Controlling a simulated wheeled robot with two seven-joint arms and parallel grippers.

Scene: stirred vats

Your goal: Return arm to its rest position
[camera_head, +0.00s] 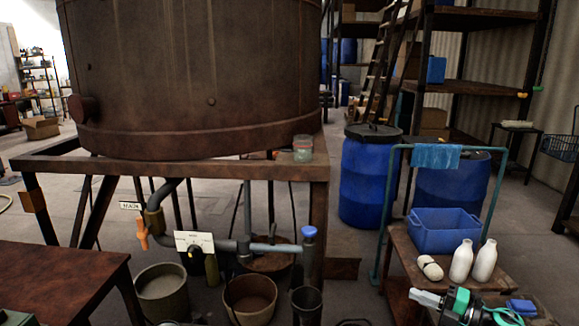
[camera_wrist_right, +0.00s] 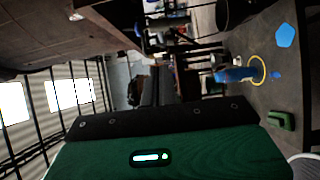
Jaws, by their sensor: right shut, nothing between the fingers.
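My right gripper (camera_head: 424,298) is at the lower right of the head view, its grey jaws pointing left. It is shut and holds nothing. It is in front of the wooden cart (camera_head: 404,258) and below and to the left of two white bottles (camera_head: 461,262). In the right wrist view, a green panel with a small light fills the bottom, and the fingers cannot be made out. My left gripper is not in either view.
A large rusty vat (camera_head: 195,70) stands on a frame (camera_head: 230,172) with pipes and buckets (camera_head: 162,290) below. The cart carries a blue bin (camera_head: 444,232) and has a teal rail with a cloth (camera_head: 436,157). Blue barrels (camera_head: 366,185) stand behind. A brown table (camera_head: 60,280) is at lower left.

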